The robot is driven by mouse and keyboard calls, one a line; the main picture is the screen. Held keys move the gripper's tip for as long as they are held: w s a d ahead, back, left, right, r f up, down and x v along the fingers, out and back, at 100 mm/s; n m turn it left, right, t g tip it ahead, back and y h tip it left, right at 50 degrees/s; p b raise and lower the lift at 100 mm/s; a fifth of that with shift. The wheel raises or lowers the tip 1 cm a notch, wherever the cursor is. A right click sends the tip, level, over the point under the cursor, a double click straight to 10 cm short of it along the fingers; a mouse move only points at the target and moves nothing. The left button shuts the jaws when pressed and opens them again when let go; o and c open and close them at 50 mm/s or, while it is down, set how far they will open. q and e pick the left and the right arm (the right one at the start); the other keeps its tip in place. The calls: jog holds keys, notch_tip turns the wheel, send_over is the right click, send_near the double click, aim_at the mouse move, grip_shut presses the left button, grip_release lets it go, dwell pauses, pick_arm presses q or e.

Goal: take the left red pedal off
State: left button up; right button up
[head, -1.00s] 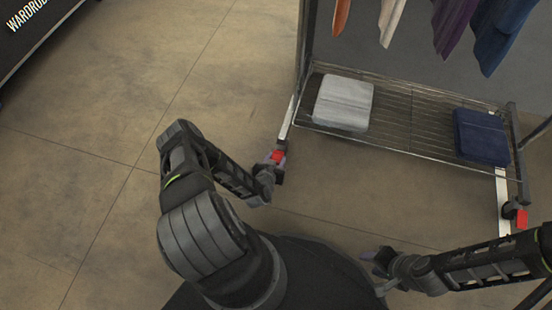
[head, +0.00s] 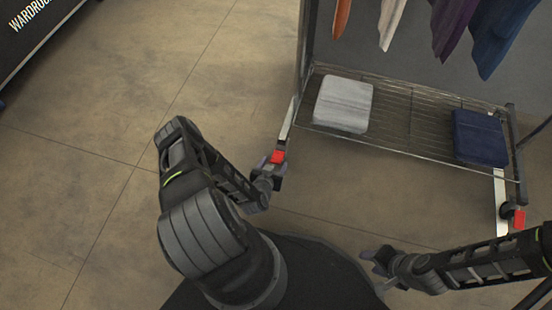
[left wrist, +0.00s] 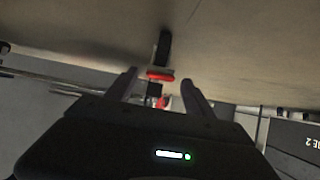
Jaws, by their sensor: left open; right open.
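The left red pedal (head: 278,156) is at the near left foot of the clothes rack, beside a caster. My left gripper (head: 268,168) is open, close on the near side of it and partly overlapping it in the head view. In the left wrist view the red pedal (left wrist: 160,76) lies between the two open fingers of my left gripper (left wrist: 159,80), near their tips; I cannot tell whether they touch it. The right red pedal (head: 520,219) is at the rack's right foot. My right gripper (head: 374,256) is open and empty over the floor.
The rack's wire shelf (head: 411,110) carries a pale folded cloth (head: 343,103) and a navy folded cloth (head: 480,138). Several garments hang above. A dark case (head: 35,35) stands at the far left. The floor between is clear.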

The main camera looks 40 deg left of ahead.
pick_arm(q)
jog(key=shift+p+v, duration=0.45)
jog(key=shift+v, duration=1.45)
pick_arm(e)
jog(key=shift+s+a+r, duration=0.2)
jog(key=shift+r, duration=0.55)
pick_arm(q)
jog(key=d+r+m+g+h, duration=0.1)
jog(key=d+r+g+h, duration=0.15)
jog(key=d, duration=0.55)
jog(key=d+r+m+g+h, duration=0.1)
jog(key=d+r+h, duration=0.2)
jog(key=d, duration=0.4)
jog(key=s+d+r+g+h, duration=0.2)
jog(key=s+d+r+g, duration=0.4)
jog(key=s+d+r, duration=0.45)
jog(key=s+d+r+p, duration=0.1)
jog(key=s+r+p, duration=0.1)
jog(key=r+p, duration=1.1)
jog(key=s+d+r+p, duration=0.1)
jog(key=s+r+p, duration=0.1)
jog(key=r+p, duration=1.1)
jog(key=shift+r+g+p, duration=0.25)
jog(key=shift+g+p, duration=0.2)
jog(key=shift+p, duration=0.2)
pick_arm(e)
notch_tip(320, 180, up, 27)
jog(key=s+a, duration=0.1)
jog(key=shift+s+a+r, duration=0.15)
jog(key=shift+s+a, duration=0.05)
